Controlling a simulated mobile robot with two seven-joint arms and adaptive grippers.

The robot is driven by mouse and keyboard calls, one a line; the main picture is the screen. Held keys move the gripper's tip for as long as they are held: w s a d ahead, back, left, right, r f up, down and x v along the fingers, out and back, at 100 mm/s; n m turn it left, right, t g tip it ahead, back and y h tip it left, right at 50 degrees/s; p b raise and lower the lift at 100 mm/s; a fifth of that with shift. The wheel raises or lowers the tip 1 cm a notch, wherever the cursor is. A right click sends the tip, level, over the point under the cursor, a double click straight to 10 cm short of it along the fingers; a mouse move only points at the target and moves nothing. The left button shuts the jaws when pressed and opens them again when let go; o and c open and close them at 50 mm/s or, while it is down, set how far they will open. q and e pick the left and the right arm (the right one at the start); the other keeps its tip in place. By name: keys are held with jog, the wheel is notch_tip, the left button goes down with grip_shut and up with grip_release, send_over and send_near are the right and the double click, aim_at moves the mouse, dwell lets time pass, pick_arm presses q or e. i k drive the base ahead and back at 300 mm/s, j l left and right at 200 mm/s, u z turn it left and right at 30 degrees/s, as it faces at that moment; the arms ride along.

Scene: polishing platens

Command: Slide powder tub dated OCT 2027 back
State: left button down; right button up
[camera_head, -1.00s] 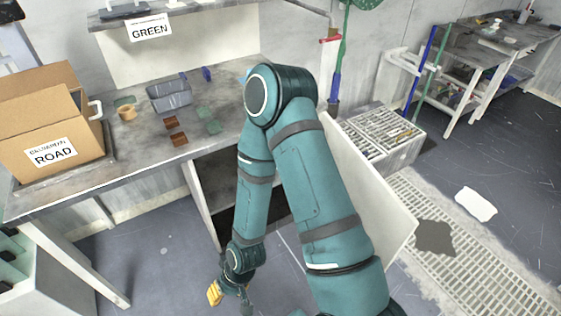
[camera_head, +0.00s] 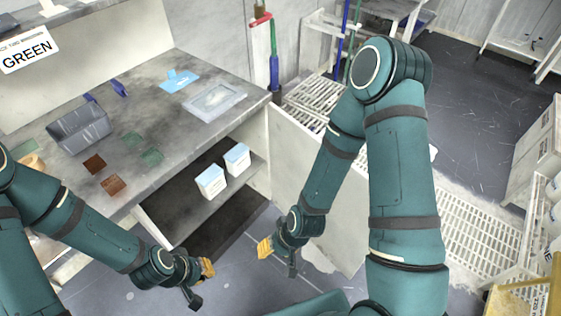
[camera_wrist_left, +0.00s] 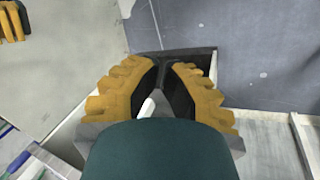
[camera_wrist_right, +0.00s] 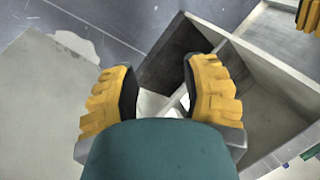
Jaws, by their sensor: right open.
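Two white tubs with pale blue lids stand side by side on the shelf under the bench: a nearer left tub (camera_head: 211,181) and a right tub (camera_head: 237,159). Their dates are too small to read. My left gripper (camera_head: 202,284) is in front of the shelf, below and apart from the tubs; its fingertips are together and empty in the left wrist view (camera_wrist_left: 164,68). My right gripper (camera_head: 279,259) is to the right, also apart from the tubs, and is open and empty in the right wrist view (camera_wrist_right: 160,80).
The bench top (camera_head: 170,122) above bears a grey bin (camera_head: 80,130), small coloured squares, a blue cloth (camera_head: 179,80) and a pale tray (camera_head: 215,101). A white side panel (camera_head: 318,220) stands right of the shelf. The shelf front (camera_head: 200,211) is clear beside the tubs.

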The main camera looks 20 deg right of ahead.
aim_at(237, 160)
jog(key=i+z, duration=0.2)
jog(key=z, duration=0.25)
jog(key=i+j+z, duration=0.15)
jog(key=z, duration=0.25)
jog(key=i+j+z, duration=0.15)
jog(key=z, duration=0.3)
